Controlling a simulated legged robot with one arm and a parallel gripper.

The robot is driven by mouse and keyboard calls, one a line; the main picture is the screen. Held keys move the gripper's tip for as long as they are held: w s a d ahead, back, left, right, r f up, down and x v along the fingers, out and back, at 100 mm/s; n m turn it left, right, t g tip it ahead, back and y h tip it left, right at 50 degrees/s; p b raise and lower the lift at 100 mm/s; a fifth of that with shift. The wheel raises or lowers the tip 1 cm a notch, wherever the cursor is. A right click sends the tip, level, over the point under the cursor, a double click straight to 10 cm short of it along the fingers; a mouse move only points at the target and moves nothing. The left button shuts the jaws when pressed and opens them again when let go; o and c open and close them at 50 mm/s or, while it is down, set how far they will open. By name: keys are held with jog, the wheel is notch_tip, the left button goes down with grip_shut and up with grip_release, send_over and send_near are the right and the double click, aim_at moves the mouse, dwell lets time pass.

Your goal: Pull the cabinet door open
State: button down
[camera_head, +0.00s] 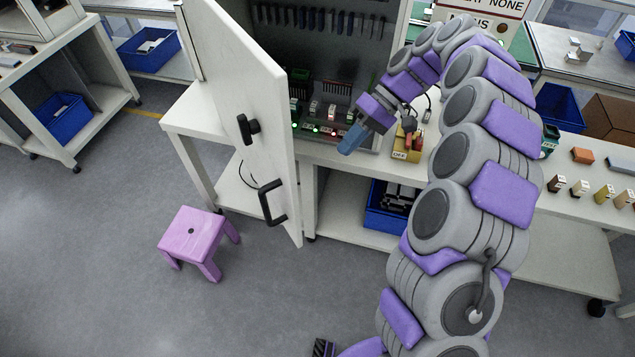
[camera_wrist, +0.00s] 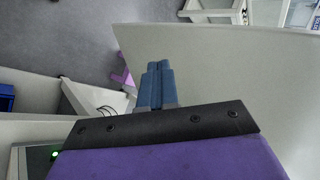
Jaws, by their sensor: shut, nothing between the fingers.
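The white cabinet door (camera_head: 243,82) stands swung wide open in the head view, its edge toward me. A black latch (camera_head: 248,128) and a black pull handle (camera_head: 271,203) are on its outer face. The open cabinet (camera_head: 318,45) shows its grey inside with rows of modules and green lights. My gripper (camera_head: 351,138) has blue fingers, shut and empty, in front of the cabinet opening and to the right of the door. In the wrist view the blue fingers (camera_wrist: 156,82) are together, with the pale door panel (camera_wrist: 225,65) behind and beside them.
A purple stool (camera_head: 193,232) stands on the floor left of the door. A yellow block marked OFF (camera_head: 407,143) sits on the bench right of my gripper. A blue bin (camera_head: 388,207) is on the lower shelf. The floor in front is clear.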

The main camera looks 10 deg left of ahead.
jog(key=w+d+f+b+x, duration=0.1)
jog(key=f+b+x, duration=0.1)
jog(key=x, duration=0.7)
jog(key=s+a+m+t+y+p, duration=0.1)
jog(key=s+a+m+t, duration=0.1)
jog(key=s+a, duration=0.5)
jog(key=s+a+m+t+p, duration=0.1)
jog(key=s+a, duration=0.6)
jog(key=a, duration=1.2)
jog(key=s+a+m+t+y+p, duration=0.1)
jog(key=s+a+m+t+p, duration=0.1)
jog(key=s+a, duration=0.5)
jog(key=a+m+p, duration=0.1)
jog(key=a+m, duration=0.1)
jog(key=a, duration=0.4)
jog(key=shift+s+f+t+y, duration=0.15)
jog(key=shift+s+t+y, duration=0.15)
jog(key=shift+s, duration=0.1)
jog(key=shift+d, duration=0.15)
